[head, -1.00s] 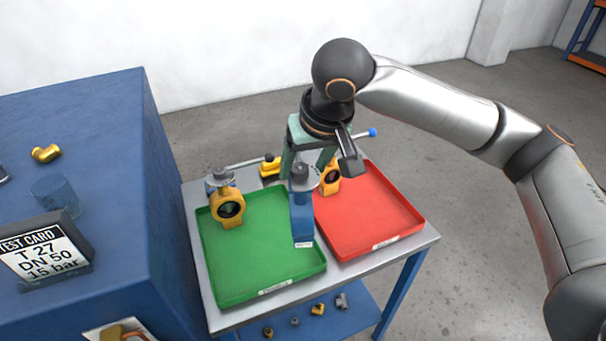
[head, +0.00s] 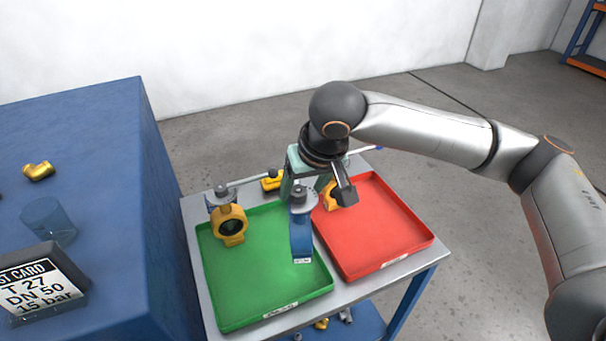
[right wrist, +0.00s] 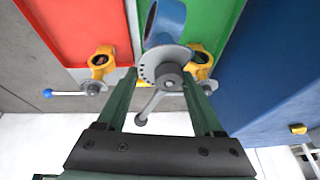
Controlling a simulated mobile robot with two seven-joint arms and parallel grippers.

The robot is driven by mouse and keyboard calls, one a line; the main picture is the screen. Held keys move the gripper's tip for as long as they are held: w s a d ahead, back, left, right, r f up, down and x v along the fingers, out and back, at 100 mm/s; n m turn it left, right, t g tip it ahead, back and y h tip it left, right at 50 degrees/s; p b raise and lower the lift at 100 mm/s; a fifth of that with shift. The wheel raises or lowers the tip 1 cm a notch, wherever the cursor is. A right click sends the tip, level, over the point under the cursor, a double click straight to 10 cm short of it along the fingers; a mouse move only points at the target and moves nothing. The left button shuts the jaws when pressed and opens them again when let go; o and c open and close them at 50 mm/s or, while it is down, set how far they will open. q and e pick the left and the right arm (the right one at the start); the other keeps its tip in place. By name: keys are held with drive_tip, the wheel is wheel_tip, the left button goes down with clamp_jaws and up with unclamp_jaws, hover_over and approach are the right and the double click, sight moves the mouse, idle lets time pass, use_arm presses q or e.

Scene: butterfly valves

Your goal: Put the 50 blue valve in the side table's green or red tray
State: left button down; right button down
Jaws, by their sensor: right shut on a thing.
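My right gripper (head: 304,186) is shut on a blue valve (head: 302,238), holding it upright by its top end. The valve hangs over the right side of the green tray (head: 255,290), near the red tray (head: 385,240). I cannot tell whether its bottom touches the tray. The right wrist view shows the blue valve body (right wrist: 166,22) and its round grey plate between the fingers (right wrist: 160,80). A yellow valve (head: 230,238) stands at the green tray's back left. Another yellow valve (head: 329,199) is at the red tray's back left, partly hidden by my gripper. My left gripper is out of view.
Both trays lie on a grey side table (head: 345,288). A yellow part (head: 270,183) lies behind them. At left, a blue bench (head: 110,150) carries a test card (head: 38,285) reading DN 50, a clear cup (head: 48,222) and a brass fitting (head: 39,171). The red tray's front is clear.

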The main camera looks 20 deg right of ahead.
sight(303, 221)
wheel_tip(303, 221, down, 3)
drive_tip(key=shift+r+b, duration=0.15)
drive_tip(key=shift+b, duration=0.95)
drive_tip(key=shift+w+f+b, duration=0.1)
drive_tip(key=shift+f+b, duration=0.5)
drive_tip(key=shift+f, duration=2.3)
drive_tip(key=shift+f, duration=0.1)
idle(1.0)
drive_tip(key=shift+s+f, duration=0.2)
drive_tip(key=shift+f, duration=0.1)
idle(1.3)
drive_tip(key=c, duration=0.5)
unclamp_jaws()
drive_tip(key=shift+w+r, duration=0.1)
drive_tip(key=shift+o, duration=0.6)
